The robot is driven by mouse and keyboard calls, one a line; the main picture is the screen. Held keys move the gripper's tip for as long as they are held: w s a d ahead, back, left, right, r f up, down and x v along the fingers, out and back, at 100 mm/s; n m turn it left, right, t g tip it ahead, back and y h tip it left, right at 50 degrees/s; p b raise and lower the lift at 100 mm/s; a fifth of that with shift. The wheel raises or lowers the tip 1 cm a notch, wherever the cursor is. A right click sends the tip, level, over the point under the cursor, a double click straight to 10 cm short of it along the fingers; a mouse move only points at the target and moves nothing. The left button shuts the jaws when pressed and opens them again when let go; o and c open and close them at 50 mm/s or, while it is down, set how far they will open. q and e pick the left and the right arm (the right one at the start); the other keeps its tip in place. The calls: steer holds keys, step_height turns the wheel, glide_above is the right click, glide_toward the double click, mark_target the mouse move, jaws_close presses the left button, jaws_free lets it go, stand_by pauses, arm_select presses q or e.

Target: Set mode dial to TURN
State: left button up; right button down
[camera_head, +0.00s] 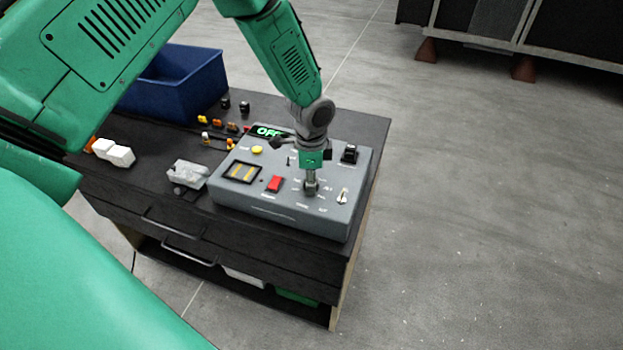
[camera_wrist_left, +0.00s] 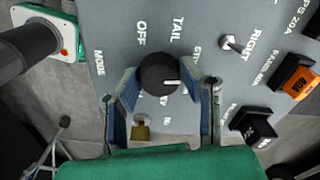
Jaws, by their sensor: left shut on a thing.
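The mode dial (camera_wrist_left: 158,72) is a round black knob in the left wrist view, with a white pointer line toward the right of the picture. OFF and TAIL labels are printed above it there; other labels around it are partly hidden. My left gripper (camera_wrist_left: 166,98) has a finger on each side of the dial and is shut on it. In the head view, my left gripper (camera_head: 311,186) points down at the grey control box (camera_head: 282,215) and hides the dial. My right gripper is not in view.
The box also carries a red switch (camera_head: 275,184), a yellow button (camera_head: 257,150) and a toggle lever (camera_head: 343,196). A grey part (camera_head: 187,174), white blocks (camera_head: 113,152) and a blue bin (camera_head: 180,85) stand left on the dark bench. The floor to the right is clear.

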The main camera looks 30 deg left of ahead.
arm_select(q)
steer(key=m, duration=0.6)
steer(key=shift+w+r+m+p, duration=0.1)
steer(key=shift+w+m+p, duration=0.15)
steer(key=shift+m+p, duration=0.1)
stand_by(0.4)
steer(key=o, duration=1.1)
steer(key=shift+o, duration=0.2)
